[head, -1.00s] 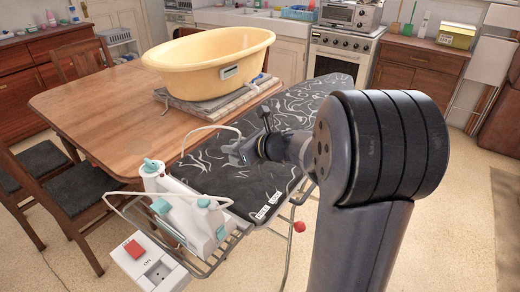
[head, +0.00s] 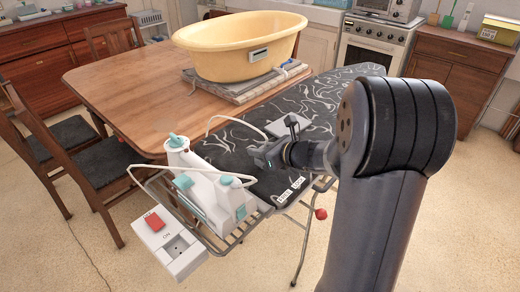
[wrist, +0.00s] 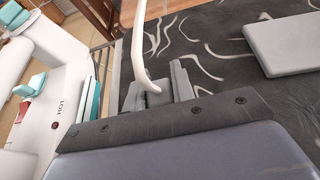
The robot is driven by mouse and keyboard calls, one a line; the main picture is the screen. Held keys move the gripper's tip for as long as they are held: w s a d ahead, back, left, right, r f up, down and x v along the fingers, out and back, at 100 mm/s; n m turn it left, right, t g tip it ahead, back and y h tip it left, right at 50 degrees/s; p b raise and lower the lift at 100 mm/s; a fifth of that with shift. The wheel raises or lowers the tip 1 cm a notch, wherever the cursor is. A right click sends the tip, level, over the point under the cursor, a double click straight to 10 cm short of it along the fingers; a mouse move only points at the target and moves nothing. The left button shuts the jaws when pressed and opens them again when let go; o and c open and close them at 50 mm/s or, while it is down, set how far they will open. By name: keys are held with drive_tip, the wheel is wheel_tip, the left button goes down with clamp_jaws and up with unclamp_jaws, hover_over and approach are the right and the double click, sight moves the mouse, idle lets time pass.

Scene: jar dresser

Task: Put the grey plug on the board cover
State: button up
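The board cover (head: 345,100) is black with white swirls and lies over the ironing board; it also fills the upper right of the wrist view (wrist: 215,65). My gripper (head: 261,156) is over its near part, beside the iron, with the fingers toward the left. In the wrist view, my gripper (wrist: 157,92) has its two grey fingers around a small dark grey piece, the grey plug (wrist: 152,99), where the white cord (wrist: 140,50) ends. The fingers look shut on it and hide most of it. I cannot tell how high it is above the cover.
A white and teal iron (head: 205,190) stands on the wire rack at the board's near end. A white socket box (head: 180,254) with a red switch is at the rack's edge. A light grey slab (head: 283,127) lies on the cover. A yellow tub (head: 235,50) stands behind.

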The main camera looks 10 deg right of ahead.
drive_tip(key=o, duration=0.4)
drive_tip(key=shift+c, duration=0.2)
drive_tip(key=shift+r, duration=0.1)
drive_tip(key=shift+r, duration=0.2)
drive_tip(key=p+v, duration=0.1)
drive_tip(key=v, duration=1.1)
drive_tip(key=shift+w+f, duration=0.1)
drive_tip(key=shift+f, duration=0.05)
